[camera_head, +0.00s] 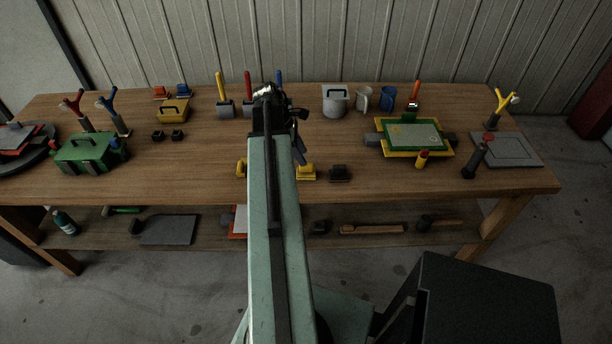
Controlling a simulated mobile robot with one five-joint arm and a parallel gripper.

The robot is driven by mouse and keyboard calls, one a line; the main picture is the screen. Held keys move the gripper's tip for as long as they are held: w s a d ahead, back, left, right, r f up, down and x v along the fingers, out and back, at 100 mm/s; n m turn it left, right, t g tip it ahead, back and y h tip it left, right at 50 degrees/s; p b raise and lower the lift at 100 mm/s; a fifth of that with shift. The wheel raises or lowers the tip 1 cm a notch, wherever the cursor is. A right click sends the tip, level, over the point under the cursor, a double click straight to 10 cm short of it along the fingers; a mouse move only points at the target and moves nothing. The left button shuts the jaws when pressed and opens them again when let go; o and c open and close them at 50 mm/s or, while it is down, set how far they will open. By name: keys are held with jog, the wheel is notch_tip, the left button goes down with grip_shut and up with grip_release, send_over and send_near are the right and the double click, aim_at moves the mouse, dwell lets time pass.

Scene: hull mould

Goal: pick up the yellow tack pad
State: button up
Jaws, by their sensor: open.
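A small yellow block with a flat base (306,172) sits near the table's front edge, just right of my arm. A second yellow piece (241,169) shows left of my arm, partly hidden by it. I cannot tell for sure which of them is the tack pad. My gripper (277,108) is at the far end of my raised arm, seen from behind, in front of the upright brushes in the picture. It is open, and no object shows in it. My arm hides the strip of table between the two yellow pieces.
A dark block (340,173) stands right of the yellow block. A yellow handled box (173,110), green case (87,152), grey pot (335,101) and green-and-yellow tray (376,142) stand around the wooden table (210,145). A lower shelf (380,216) holds tools.

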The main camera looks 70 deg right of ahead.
jog(key=b+x, duration=0.5)
jog(key=shift+a+f, duration=0.2)
jog(key=shift+a, duration=0.1)
jog(key=shift+r, duration=0.15)
grip_shut()
notch_tip(320, 180, up, 10)
jog(key=p, duration=1)
jog(key=shift+r+p, duration=0.1)
jog(key=shift+p, duration=0.2)
